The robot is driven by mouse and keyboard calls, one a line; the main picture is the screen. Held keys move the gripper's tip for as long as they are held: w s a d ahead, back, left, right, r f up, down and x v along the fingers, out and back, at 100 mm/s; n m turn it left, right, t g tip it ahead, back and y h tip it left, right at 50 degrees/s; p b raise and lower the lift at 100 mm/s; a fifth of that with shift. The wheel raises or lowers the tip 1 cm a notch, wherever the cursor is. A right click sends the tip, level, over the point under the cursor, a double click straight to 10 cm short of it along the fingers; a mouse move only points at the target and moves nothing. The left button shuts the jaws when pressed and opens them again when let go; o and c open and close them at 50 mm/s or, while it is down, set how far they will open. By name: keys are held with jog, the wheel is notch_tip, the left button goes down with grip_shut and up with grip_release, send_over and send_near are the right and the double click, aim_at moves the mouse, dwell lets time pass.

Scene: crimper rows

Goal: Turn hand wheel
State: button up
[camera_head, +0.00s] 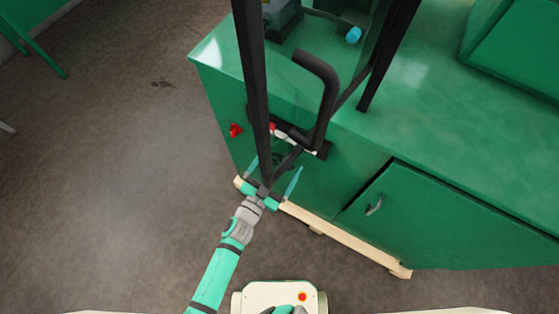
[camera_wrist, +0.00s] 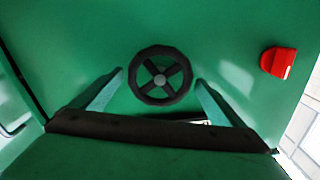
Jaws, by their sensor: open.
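The hand wheel (camera_wrist: 160,76) is a black spoked wheel with a grey hub, set on the front face of the green machine. In the wrist view it lies at the middle, ahead of and between the two finger tips. My gripper (camera_wrist: 162,78) is open with nothing between its teal fingers. In the head view my gripper (camera_head: 272,172) is spread in front of the machine's front face. There the wheel (camera_head: 281,160) shows only in part, mostly hidden behind the black frame bars.
Black upright bars and a bent handle (camera_head: 322,90) stand close above my gripper. A cabinet door handle (camera_head: 374,206) is to the right. Floor at left is free.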

jog(key=v, duration=1)
jog(key=shift+s+a, duration=0.15)
jog(key=shift+a, duration=0.1)
jog(key=s+d+r+n+y, duration=0.2)
jog(key=s+r+n+y, duration=0.2)
jog(key=s, duration=0.4)
jog(key=s+d+r+n+y, duration=0.3)
jog(key=s+r+n+y, duration=0.2)
jog(key=s, duration=0.4)
jog(key=shift+s+r, duration=0.3)
jog(key=shift+r, duration=0.25)
jog(key=shift+c, duration=0.6)
